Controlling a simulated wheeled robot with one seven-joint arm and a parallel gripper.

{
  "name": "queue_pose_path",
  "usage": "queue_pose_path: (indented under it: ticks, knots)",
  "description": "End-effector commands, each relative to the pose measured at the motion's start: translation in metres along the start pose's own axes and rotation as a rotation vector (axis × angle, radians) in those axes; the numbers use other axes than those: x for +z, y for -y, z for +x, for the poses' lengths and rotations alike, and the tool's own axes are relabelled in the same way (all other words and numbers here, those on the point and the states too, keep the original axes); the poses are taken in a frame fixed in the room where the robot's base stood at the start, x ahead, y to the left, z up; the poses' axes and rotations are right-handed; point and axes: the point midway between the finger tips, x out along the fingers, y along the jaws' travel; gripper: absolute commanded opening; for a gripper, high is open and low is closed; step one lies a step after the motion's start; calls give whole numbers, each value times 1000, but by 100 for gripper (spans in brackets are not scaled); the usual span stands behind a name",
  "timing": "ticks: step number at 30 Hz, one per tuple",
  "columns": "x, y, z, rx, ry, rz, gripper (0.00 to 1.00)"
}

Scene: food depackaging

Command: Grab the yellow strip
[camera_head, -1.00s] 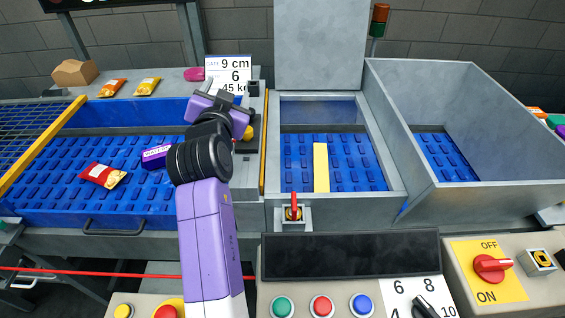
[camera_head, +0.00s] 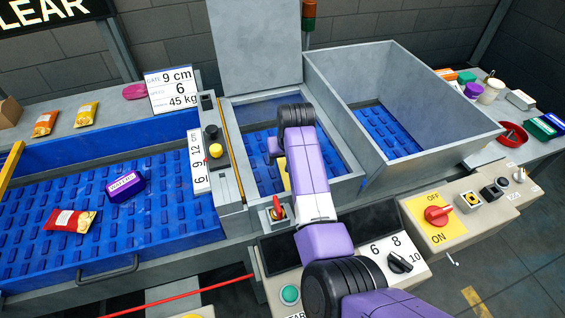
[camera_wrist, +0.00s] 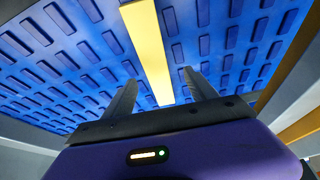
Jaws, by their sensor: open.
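The yellow strip (camera_wrist: 150,55) lies on the blue studded belt inside the grey middle bin. In the wrist view it runs lengthwise from the top edge toward the space between my fingers. My gripper (camera_wrist: 157,88) is open, with one dark finger on each side of the strip's near end and nothing held. I cannot tell how high the fingers are above the strip. In the head view, my arm hides most of the strip; only a small yellow part (camera_head: 285,175) shows, and my fingertips are mostly hidden.
The middle bin has grey walls (camera_head: 343,182) and a raised lid (camera_head: 255,45) behind. A red lever (camera_head: 277,208) stands at its front edge. A deep grey hopper (camera_head: 440,105) is to the right. The left belt holds a purple box (camera_head: 125,187) and a red packet (camera_head: 70,220).

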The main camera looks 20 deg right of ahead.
Motion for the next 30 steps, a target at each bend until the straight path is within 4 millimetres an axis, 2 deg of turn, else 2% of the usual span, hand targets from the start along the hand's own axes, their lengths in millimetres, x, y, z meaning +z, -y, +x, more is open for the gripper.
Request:
queue_pose_path:
  ticks: [5,15,26,30]
  knots:
    - [-2,-2,10,0,-2,2,66]
    - [-4,-7,49,0,-2,2,66]
    - [-5,-7,55,1,-4,2,66]
    - [-5,-7,55,1,-4,2,43]
